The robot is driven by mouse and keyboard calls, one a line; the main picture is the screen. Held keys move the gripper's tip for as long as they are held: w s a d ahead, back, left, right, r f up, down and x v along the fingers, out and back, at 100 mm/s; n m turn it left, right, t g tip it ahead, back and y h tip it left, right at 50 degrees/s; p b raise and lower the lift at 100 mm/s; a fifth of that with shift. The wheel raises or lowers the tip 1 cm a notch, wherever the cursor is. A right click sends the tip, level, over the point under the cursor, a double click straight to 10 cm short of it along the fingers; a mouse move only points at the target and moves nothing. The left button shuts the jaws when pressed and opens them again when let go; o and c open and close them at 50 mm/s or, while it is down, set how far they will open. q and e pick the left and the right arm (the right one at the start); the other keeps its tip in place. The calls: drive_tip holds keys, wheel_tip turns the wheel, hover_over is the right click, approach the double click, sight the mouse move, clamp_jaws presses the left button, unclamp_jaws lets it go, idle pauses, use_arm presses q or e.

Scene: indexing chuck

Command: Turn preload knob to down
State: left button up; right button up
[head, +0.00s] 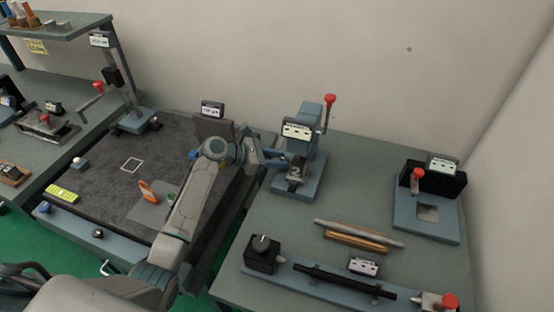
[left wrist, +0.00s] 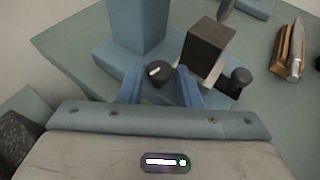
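The preload knob (left wrist: 158,74) is small, round and black with a short white mark, low on the front of a blue-grey fixture in the left wrist view. The mark slants slightly across its face. My left gripper (left wrist: 160,82) is open, with one blue finger on each side of the knob; I cannot tell whether they touch it. In the head view, my left gripper (head: 276,160) is beside the fixture (head: 308,135), which has a label and a red-balled lever; the knob is hidden there. A dark block (left wrist: 210,50) stands right of the knob. My right gripper is not seen.
A black-capped post (left wrist: 236,80) stands close to the right finger. Another black knob (head: 262,244) sits on a front box. Rods (head: 358,234) lie mid-table. A red-knobbed fixture (head: 428,208) stands at right. Clear table lies between the rods and that fixture.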

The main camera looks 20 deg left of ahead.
use_arm(q)
drive_tip(key=c, duration=0.5)
drive_tip(key=shift+w+a+m+g+h, duration=0.2)
drive_tip(key=shift+m+g+h, duration=0.2)
drive_tip(key=shift+m+g, duration=0.35)
drive_tip(key=shift+w+m+g+h, duration=0.15)
drive_tip(key=shift+m+g+h, duration=0.15)
drive_tip(key=shift+m+g, duration=0.65)
drive_tip(key=shift+w+m+g+h, duration=0.1)
drive_tip(key=shift+m+g+h, duration=0.2)
drive_tip(key=shift+m+g, duration=0.55)
drive_tip(key=o, duration=0.7)
drive_tip(key=shift+c, duration=0.2)
